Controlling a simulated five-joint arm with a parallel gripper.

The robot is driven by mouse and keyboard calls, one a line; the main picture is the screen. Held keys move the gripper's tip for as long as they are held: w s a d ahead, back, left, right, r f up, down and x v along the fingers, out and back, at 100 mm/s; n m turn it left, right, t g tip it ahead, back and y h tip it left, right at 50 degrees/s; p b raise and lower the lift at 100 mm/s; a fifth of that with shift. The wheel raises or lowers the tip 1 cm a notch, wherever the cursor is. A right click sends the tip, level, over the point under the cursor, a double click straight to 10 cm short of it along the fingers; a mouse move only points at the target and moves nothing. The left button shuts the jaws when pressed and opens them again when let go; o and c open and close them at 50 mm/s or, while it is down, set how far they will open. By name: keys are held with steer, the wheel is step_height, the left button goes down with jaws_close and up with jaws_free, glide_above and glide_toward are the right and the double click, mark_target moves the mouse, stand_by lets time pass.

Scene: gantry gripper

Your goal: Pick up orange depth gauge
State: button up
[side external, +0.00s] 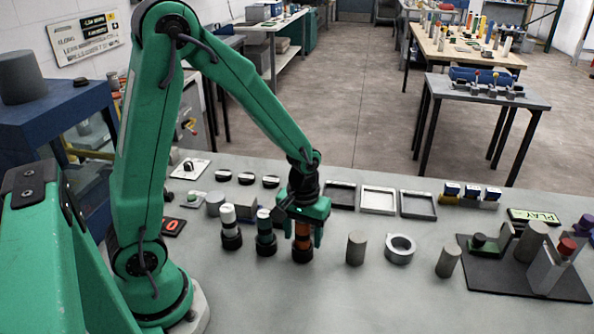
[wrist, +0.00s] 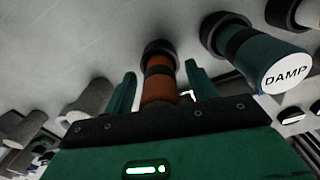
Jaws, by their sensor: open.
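The orange depth gauge (side external: 302,242) stands upright on the grey table, with dark bands and a dark round base. Its top is hidden under my gripper in the side view. In the wrist view the orange gauge (wrist: 158,85) stands between the two green fingers. My gripper (side external: 304,232) is directly above and around it, fingers pointing down, one on each side. In the wrist view my gripper (wrist: 158,88) is open, with a visible gap between each finger and the gauge.
A green gauge (side external: 265,235) stands close left of the orange one, and a white gauge (side external: 230,228) beyond it. A grey cylinder (side external: 356,248) and a metal ring (side external: 400,248) stand to the right. Square trays (side external: 378,200) lie behind. The front table is clear.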

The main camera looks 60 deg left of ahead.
stand_by(0.4)
steer(key=c, duration=1.1)
steer(key=shift+o, duration=0.2)
steer(key=shift+r, duration=0.15)
steer(key=shift+r, duration=0.8)
steer(key=r, duration=0.2)
steer(key=shift+s+d+r, duration=0.15)
steer(key=shift+d+r, duration=0.2)
steer(key=shift+r, duration=0.05)
steer(key=s+d+r, duration=0.5)
steer(key=d+r, duration=0.1)
steer(key=d, duration=0.3)
steer(key=shift+s+d+r, duration=0.2)
steer(key=shift+s, duration=0.05)
steer(key=shift+r, duration=0.15)
